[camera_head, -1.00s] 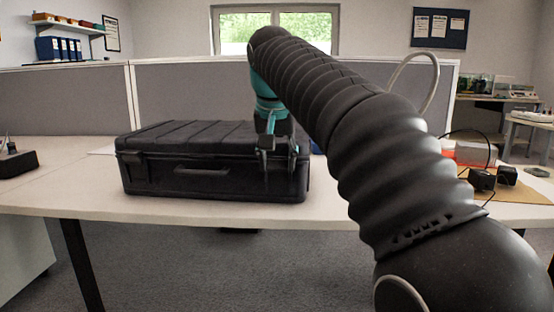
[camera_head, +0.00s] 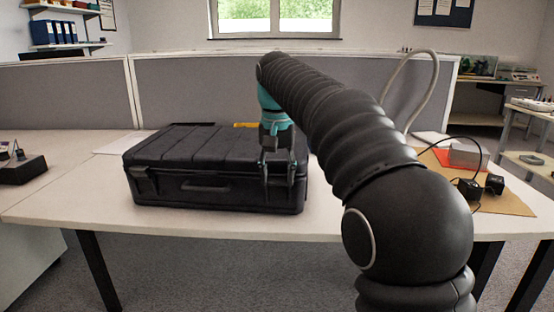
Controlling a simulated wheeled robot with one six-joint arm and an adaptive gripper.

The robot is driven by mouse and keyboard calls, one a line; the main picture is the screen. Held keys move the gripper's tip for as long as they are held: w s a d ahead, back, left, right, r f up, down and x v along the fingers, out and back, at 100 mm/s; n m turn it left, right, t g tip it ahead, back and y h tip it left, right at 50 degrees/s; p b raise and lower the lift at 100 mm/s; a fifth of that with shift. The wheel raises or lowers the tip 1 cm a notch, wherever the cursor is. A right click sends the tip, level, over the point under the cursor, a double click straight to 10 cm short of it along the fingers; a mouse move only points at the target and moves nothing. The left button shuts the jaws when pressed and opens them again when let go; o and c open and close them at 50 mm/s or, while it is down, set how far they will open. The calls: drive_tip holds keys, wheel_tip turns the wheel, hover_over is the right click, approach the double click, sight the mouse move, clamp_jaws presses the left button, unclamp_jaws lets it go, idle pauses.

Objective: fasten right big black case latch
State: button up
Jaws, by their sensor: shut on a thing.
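The big black case (camera_head: 200,150) lies closed on the white table, its front with the handle (camera_head: 205,188) facing me. Its left latch (camera_head: 144,174) shows at the front left corner. My gripper (camera_head: 278,183) points down at the right part of the case's front, with one finger on each side of the right latch area. It is shut on the right latch, which is mostly hidden by the fingers, so I cannot tell how it sits.
A brown board (camera_head: 500,200) with small black devices (camera_head: 468,188) and a cable lies on the right of the table (camera_head: 75,195). A dark box (camera_head: 22,172) stands at the far left. Grey partitions (camera_head: 200,95) rise behind. The table left of the case is mostly clear.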

sight(277, 175)
drive_tip(key=shift+w+g, duration=0.15)
drive_tip(key=shift+g, duration=0.15)
drive_tip(key=o, duration=1.2)
drive_tip(key=shift+c, duration=0.2)
drive_tip(key=shift+w+r, duration=0.1)
drive_tip(key=shift+r, duration=3.7)
